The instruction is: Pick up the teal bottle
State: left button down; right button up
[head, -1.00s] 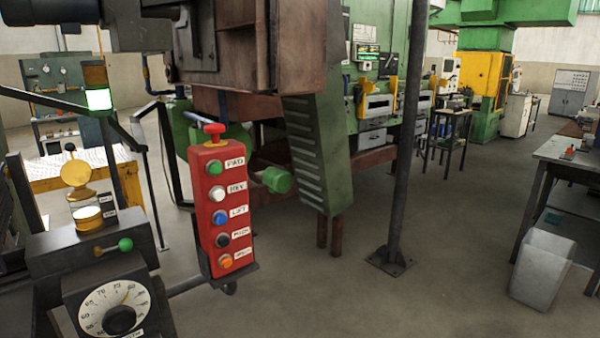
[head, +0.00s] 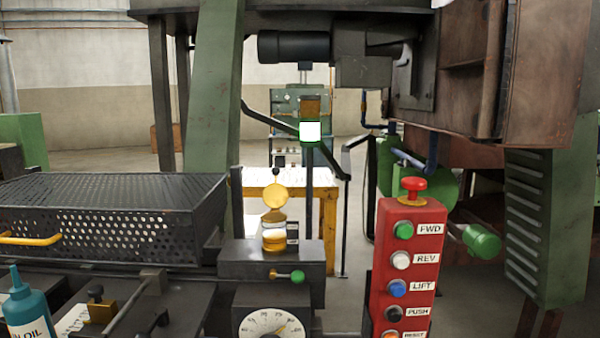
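A teal bottle (head: 27,310) with a narrow nozzle and a white label reading "OIL" stands at the bottom left corner of the head view. Its lower part is cut off by the picture edge. It is beside the dark machine bed (head: 75,300). Neither of my grippers shows in this view.
A perforated black cover (head: 110,225) with a yellow handle lies behind the bottle. A small lever block (head: 103,308) is right of it. A gauge box (head: 270,318), an oil cup (head: 274,238) and a red button panel (head: 405,265) stand further right.

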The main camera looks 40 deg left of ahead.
aim_at(26, 312)
jog(key=i+l+u, duration=0.2)
jog(key=u, duration=0.25)
jog(key=i+l+u, duration=0.4)
jog(key=j+u, duration=0.1)
jog(key=u, duration=2.3)
jog(key=j+z, duration=0.1)
jog(key=z, duration=1.25)
